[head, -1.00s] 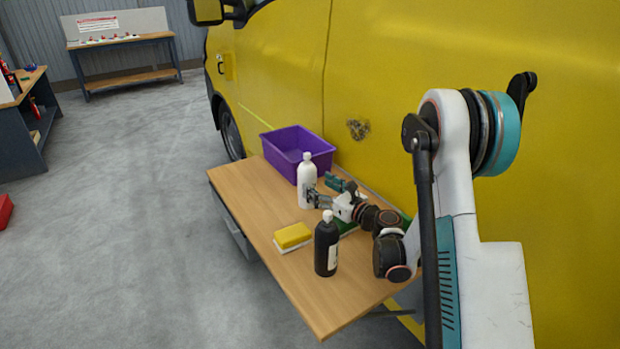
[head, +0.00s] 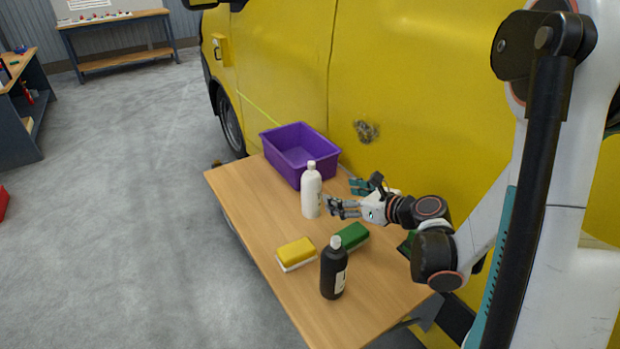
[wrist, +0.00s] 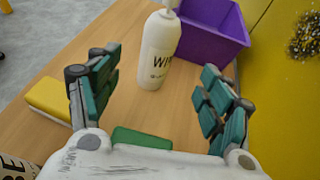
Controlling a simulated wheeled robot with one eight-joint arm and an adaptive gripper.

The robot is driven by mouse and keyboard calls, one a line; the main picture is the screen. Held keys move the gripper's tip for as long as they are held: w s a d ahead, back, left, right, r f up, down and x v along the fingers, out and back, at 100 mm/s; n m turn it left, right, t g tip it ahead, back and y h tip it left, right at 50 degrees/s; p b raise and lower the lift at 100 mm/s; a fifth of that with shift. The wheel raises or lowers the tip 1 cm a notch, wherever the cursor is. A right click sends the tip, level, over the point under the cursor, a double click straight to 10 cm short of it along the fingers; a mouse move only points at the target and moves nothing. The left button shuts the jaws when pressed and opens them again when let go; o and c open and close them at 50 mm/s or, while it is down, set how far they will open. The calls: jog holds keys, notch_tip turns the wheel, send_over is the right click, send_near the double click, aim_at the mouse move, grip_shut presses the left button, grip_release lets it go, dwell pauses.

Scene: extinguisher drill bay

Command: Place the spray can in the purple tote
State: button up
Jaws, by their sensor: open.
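A white bottle (head: 311,193) with dark lettering stands upright on the table just in front of the purple tote (head: 283,168). A black bottle (head: 333,270) with a pale label stands upright near the front of the table. I cannot tell whether either one is the spray can. The tote looks empty in the part of its inside that shows. My gripper (head: 350,195) is open and empty, to the right of the white bottle. In the wrist view, the white bottle (wrist: 159,50) stands beyond and between the spread fingers, and the tote (wrist: 214,48) is behind it to the right.
A yellow sponge (head: 296,252) and a green sponge (head: 351,237) lie on the wooden table (head: 245,205) between the bottles. A yellow van (head: 405,85) stands close along the table's right side. The table's left strip is clear.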

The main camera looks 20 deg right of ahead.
aim_at(319, 190)
jog(key=b+x, duration=0.2)
jog(key=x, duration=0.5)
jog(key=shift+w+a+f, duration=0.1)
jog(key=shift+w+a, duration=0.05)
jog(key=shift+r+b+x, duration=0.15)
jog(key=shift+b+x, duration=0.45)
jog(key=shift+x, duration=0.95)
jog(key=shift+r+b+x, duration=0.1)
jog(key=shift+b+x, duration=0.45)
jog(key=shift+x, duration=0.95)
jog(key=shift+a+r, duration=0.1)
jog(key=c, duration=1.6)
